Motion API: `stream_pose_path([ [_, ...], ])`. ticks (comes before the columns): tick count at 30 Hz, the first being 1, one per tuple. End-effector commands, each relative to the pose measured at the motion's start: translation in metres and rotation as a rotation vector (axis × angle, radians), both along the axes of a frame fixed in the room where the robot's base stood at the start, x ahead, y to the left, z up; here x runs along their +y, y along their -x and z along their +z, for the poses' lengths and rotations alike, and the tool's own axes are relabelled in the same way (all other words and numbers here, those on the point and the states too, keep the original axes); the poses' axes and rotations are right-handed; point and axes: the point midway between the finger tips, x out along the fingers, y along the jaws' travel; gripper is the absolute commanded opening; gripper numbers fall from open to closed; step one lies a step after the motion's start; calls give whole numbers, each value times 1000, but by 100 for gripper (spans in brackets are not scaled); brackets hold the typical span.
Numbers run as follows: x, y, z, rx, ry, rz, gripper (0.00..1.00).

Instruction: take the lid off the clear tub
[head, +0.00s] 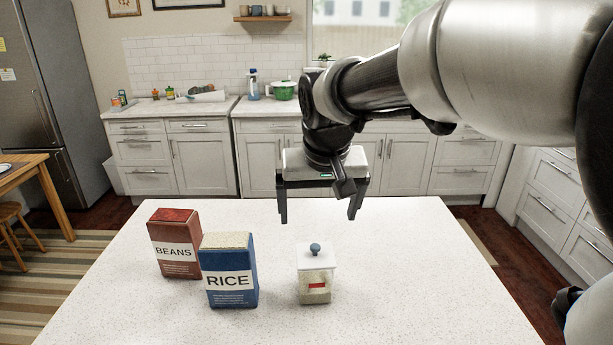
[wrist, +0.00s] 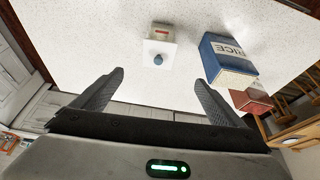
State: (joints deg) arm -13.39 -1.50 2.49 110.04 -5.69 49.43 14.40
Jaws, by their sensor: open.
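The clear tub (head: 314,288) stands upright on the white speckled counter, with pale contents and a red label on its front. Its white lid (head: 316,257) is on top and has a round blue-grey knob (head: 315,248). In the wrist view the lid (wrist: 149,50) and knob (wrist: 158,59) show from above, with part of the tub (wrist: 160,33) beyond. My gripper (head: 319,217) is open and empty, above and behind the tub, apart from it. In the wrist view my gripper's fingers (wrist: 158,78) are spread wide with nothing between them.
A blue rice box (head: 230,271) stands left of the tub, and a red beans box (head: 175,243) stands behind it to the left. The white counter (head: 420,285) is clear to the right of the tub. Cabinets (head: 410,165) line the back wall.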

Motion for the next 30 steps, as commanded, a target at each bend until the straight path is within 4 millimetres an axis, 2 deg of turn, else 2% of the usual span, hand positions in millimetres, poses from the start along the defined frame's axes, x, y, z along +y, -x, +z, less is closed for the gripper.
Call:
stream_pose_path([
  [12,1,-32,-83,7,3,0,92],
  [15,2,-38,-95,4,2,1,92],
  [23,1,-44,-113,4,1,0,92],
  [30,-1,-57,-145,4,1,0,92],
])
